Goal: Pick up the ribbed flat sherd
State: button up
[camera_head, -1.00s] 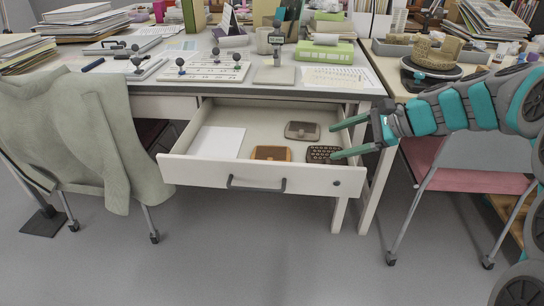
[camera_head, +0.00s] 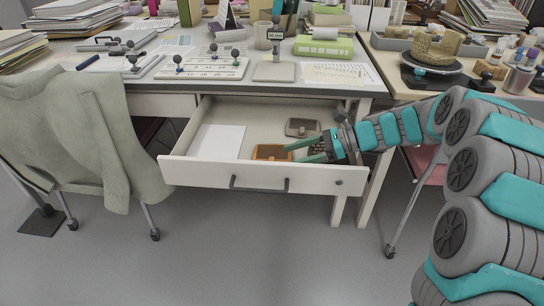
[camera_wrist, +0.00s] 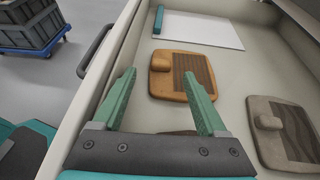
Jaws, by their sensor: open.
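Inside the open drawer, an orange-brown flat sherd (camera_head: 268,152) with a dark ribbed panel and a small raised knob lies flat; it also shows in the wrist view (camera_wrist: 174,84). A dark brown sherd (camera_head: 317,150) lies at the right, mostly hidden by my gripper. My gripper (camera_head: 292,154) is open and empty, over the drawer's front right. Its fingers point at the orange-brown sherd in the wrist view (camera_wrist: 159,76).
The drawer front (camera_head: 265,178) and side walls rise around the sherds. A white sheet (camera_head: 217,142) lies in the drawer's left part. The crowded desktop (camera_head: 215,88) overhangs the back of the drawer. A chair with a draped jacket (camera_head: 65,135) stands at left.

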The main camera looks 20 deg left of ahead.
aim_at(277, 158)
jog(key=x, duration=0.4)
jog(key=shift+a, duration=0.4)
grip_shut()
